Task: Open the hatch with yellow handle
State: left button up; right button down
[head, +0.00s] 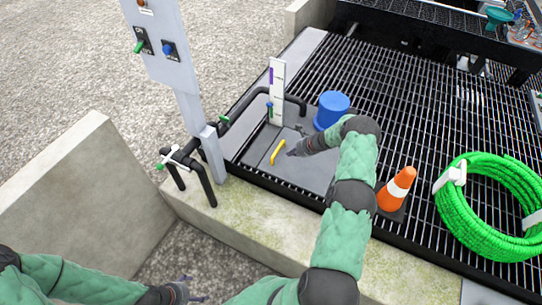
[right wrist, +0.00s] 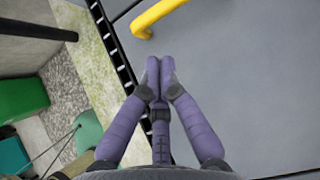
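The yellow handle (head: 278,152) is a short bar on a flat grey hatch panel (head: 305,172) set in the grated deck, and the panel lies flat. In the right wrist view the yellow handle (right wrist: 160,14) shows at the top, beyond my fingertips, with grey plate (right wrist: 240,80) around it. My right gripper (head: 292,153) is just right of the handle, apart from it. In the wrist view my right gripper (right wrist: 159,65) has its fingertips together with nothing between them. My left gripper (head: 195,289) is low, at the bottom of the head view, its fingers apart and empty.
A blue bucket (head: 332,108) and a white gauge board (head: 277,92) stand behind the hatch. An orange cone (head: 397,188) and a coiled green hose (head: 480,205) are to the right. Black pipes (head: 188,160) and a grey control post (head: 180,70) stand left.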

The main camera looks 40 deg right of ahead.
aim_at(279, 162)
pick_arm(q)
notch_tip(279, 162, down, 4)
jog(key=b, duration=0.3)
jog(key=shift+d+r, duration=0.1)
jog(key=shift+r, duration=0.05)
pick_arm(e)
jog(key=x, duration=0.9)
jog(key=shift+a+f, duration=0.15)
jog(key=shift+f, duration=0.05)
jog(key=shift+s+r, duration=0.1)
